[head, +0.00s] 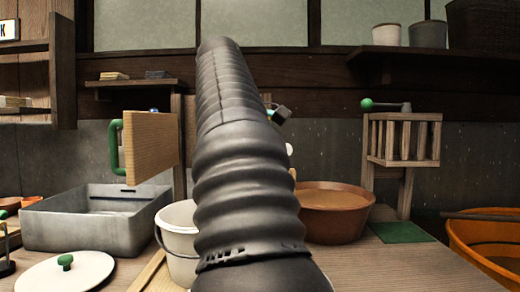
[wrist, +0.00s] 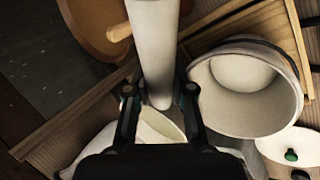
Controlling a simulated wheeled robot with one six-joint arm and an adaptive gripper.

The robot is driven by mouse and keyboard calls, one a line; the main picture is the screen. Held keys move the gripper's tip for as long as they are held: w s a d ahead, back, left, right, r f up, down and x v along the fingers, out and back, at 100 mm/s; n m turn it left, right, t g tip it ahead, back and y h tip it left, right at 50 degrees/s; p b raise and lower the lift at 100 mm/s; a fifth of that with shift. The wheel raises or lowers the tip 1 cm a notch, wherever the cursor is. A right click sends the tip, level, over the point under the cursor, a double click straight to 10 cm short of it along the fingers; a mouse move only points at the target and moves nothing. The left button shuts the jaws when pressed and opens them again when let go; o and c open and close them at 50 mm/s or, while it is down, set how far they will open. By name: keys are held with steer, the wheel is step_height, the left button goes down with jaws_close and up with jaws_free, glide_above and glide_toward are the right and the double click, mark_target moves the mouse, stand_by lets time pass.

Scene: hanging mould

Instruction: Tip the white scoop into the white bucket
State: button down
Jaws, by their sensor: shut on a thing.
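In the wrist view, my gripper (wrist: 160,96) is shut on the white scoop (wrist: 155,45), with a finger on either side of its pale round shaft. A cream-coloured part shows below the fingers; I cannot tell whether it belongs to the scoop. The white bucket (wrist: 228,112) is open and lies to the right of the gripper in that view, apart from the scoop. Its inside looks pale and I cannot tell whether it holds anything. In the head view, the bucket (head: 176,252) stands on the table, partly behind my arm, which hides most of the gripper and scoop.
A grey metal tray (head: 95,232) and a white lid with a green knob (head: 62,275) are left of the bucket. A terracotta basin (head: 335,225) is to its right. A wooden board with a green handle (head: 150,150) hangs above the tray. A slatted wooden box (head: 405,140) stands farther right.

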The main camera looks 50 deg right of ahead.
steer(key=shift+f, duration=0.7)
steer(key=h, duration=0.1)
steer(key=r+h, duration=0.1)
steer(key=h, duration=0.1)
steer(key=shift+a+r+h, duration=0.2)
steer(key=shift+r+h, duration=0.1)
steer(key=shift+h, duration=0.1)
steer(key=shift+a+r+n+h, duration=0.2)
steer(key=shift+n+h, duration=0.1)
steer(key=shift+h, duration=0.6)
steer(key=shift+f+b, duration=0.2)
steer(key=shift+b, duration=0.45)
steer(key=h+b, duration=0.2)
steer(key=shift+a+r+g+b, duration=0.1)
steer(key=shift+r+g+b, duration=0.05)
steer(key=shift+g+b, duration=0.2)
steer(key=shift+b, duration=0.4)
steer(key=h+b, duration=0.1)
steer(key=b, duration=0.2)
steer(key=a+h+b, duration=0.1)
steer(key=h+b, duration=0.1)
steer(key=b, duration=0.1)
steer(key=a+h+b, duration=0.1)
steer(key=h+b, duration=0.1)
steer(key=b, duration=0.1)
steer(key=shift+w+f, duration=0.15)
steer(key=shift+f, duration=0.05)
steer(key=shift+f+h+b, duration=0.1)
steer(key=shift+h+b, duration=0.2)
steer(key=shift+b, duration=0.25)
